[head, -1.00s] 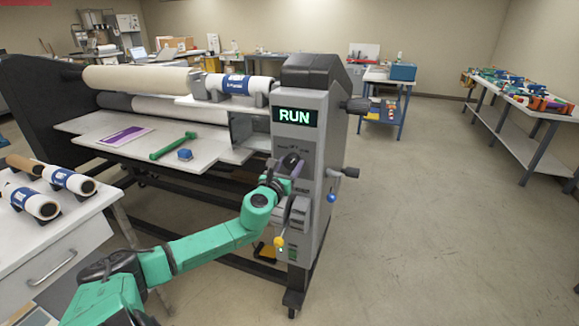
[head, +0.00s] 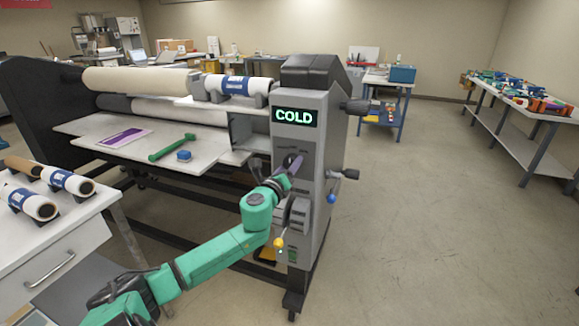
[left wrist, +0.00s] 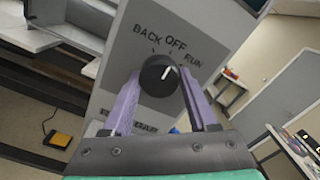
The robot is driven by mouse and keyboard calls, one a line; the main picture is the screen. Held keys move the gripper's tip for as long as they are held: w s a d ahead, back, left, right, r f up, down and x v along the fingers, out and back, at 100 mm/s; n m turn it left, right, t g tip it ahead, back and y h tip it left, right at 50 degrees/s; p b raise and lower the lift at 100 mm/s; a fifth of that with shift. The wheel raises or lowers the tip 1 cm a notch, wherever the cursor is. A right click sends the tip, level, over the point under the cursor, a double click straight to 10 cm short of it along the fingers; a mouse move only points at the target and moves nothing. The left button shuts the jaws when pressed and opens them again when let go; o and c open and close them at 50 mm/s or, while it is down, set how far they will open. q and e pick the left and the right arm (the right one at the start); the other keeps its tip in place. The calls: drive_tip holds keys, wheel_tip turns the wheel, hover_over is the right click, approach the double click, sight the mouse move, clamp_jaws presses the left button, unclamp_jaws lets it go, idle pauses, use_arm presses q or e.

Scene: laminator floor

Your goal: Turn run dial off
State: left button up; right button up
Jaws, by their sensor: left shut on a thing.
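The run dial (left wrist: 160,76) is a round black knob on the grey end panel of the laminator, with BACK, OFF and RUN printed around it. Its white mark tilts up and right, toward the OFF and RUN side; I cannot tell exactly which label it meets. My left gripper (left wrist: 160,92) has its purple fingers on either side of the knob and is shut on it. In the head view my left gripper (head: 292,166) reaches the panel below the display (head: 295,116), which reads COLD in green. The dial is mostly hidden there. My right gripper is out of view.
A yellow-knobbed lever (head: 279,242) and a blue-knobbed lever (head: 331,198) are close to the left gripper on the panel. Open floor is at the right.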

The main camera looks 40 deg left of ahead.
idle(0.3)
use_arm(q)
drive_tip(key=o, duration=1.4)
drive_tip(key=b+v, duration=0.2)
drive_tip(key=v, duration=1.2)
drive_tip(key=shift+s+d, duration=0.15)
drive_tip(key=shift+s, duration=0.1)
